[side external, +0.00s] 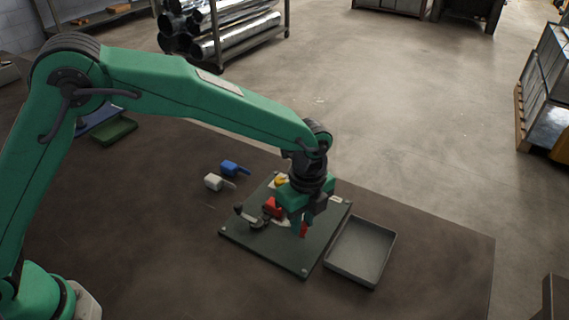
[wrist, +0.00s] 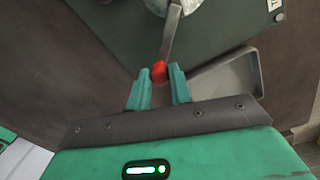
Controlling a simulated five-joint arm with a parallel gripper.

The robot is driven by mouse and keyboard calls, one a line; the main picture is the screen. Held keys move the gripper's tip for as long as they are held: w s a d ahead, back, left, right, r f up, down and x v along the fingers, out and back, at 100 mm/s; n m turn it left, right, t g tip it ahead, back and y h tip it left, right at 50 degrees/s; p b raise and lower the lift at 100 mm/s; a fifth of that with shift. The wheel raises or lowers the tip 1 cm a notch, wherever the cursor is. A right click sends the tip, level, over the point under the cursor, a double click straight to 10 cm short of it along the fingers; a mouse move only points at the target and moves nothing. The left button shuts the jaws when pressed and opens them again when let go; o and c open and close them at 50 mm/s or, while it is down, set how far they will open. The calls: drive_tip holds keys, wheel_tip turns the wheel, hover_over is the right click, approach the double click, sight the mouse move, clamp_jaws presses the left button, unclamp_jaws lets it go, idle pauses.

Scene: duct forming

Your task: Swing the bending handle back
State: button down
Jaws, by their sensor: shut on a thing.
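The bending handle shows in the wrist view as a grey metal lever (wrist: 171,42) with a red grip (wrist: 158,71) at its near end. Its far end meets a round metal piece (wrist: 182,5) at the top edge. My gripper (wrist: 157,76) has its two teal fingers shut on the red grip. In the side view my gripper (side external: 301,222) is low over the dark bending plate (side external: 277,247), and the red grip (side external: 303,230) shows at its fingertips. My gripper and wrist hide much of the handle and the plate's middle there.
A shallow grey tray (side external: 344,268) lies right of the plate. A red block (side external: 271,207) and a dark lever (side external: 246,216) are on the plate. A blue piece (side external: 231,168) and a white piece (side external: 214,183) lie beyond its left side. The table's right end is bare.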

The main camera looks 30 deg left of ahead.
drive_tip(key=shift+s+a+m, duration=0.55)
drive_tip(key=shift+a+m, duration=0.1)
drive_tip(key=shift+m, duration=0.3)
drive_tip(key=shift+s+a+m, duration=0.5)
drive_tip(key=shift+a+m, duration=0.1)
drive_tip(key=shift+m, duration=0.35)
drive_tip(key=c, duration=1.3)
unclamp_jaws()
drive_tip(key=shift+o, duration=0.2)
drive_tip(key=shift+r, duration=0.1)
wheel_tip(320, 180, up, 8)
drive_tip(key=shift+w+f, duration=0.15)
drive_tip(key=shift+f, duration=0.05)
